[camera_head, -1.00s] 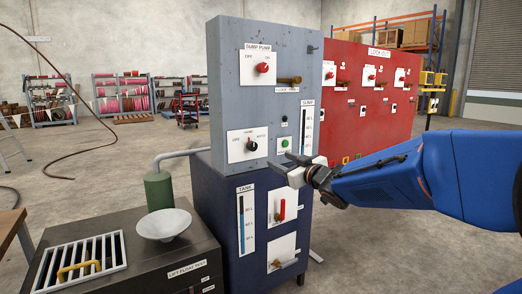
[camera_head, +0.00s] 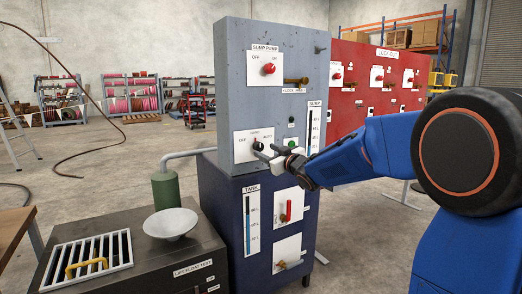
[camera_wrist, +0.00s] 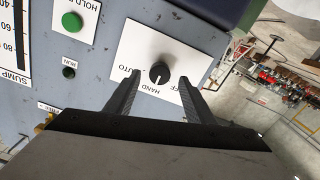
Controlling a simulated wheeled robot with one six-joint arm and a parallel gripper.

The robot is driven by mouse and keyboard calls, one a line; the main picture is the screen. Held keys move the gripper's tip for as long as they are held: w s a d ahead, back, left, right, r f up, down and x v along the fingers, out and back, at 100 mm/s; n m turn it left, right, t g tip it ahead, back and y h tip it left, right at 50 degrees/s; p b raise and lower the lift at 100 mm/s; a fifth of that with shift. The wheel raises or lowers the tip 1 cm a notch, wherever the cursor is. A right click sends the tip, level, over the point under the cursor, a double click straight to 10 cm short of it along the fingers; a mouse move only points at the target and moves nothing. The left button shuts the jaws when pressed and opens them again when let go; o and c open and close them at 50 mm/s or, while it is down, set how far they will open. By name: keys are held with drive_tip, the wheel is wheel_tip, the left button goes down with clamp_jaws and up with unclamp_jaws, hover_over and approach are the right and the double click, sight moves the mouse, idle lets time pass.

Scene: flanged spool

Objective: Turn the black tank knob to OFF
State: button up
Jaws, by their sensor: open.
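The black knob (camera_head: 258,146) sits on a white plate on the front of the grey panel, above the blue TANK cabinet. In the wrist view, the knob (camera_wrist: 159,71) has a white mark that appears to point towards HAND. AUTO is on the left of the plate there and OFF on the right, partly hidden by a finger. My gripper (camera_head: 266,152) is open in front of the plate. In the wrist view its fingers (camera_wrist: 160,84) lie on either side of the knob with gaps; I cannot tell whether they reach its depth.
The red SUMP PUMP knob (camera_head: 269,68) is higher on the panel. A green button (camera_head: 291,142) is right of the plate, close to my gripper. A red handle (camera_head: 288,210) is below. A funnel (camera_head: 171,223) stands on the dark box at left.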

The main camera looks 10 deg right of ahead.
sight(260, 148)
drive_tip(key=shift+x, duration=2.45)
drive_tip(key=shift+c, duration=0.3)
drive_tip(key=c, duration=1)
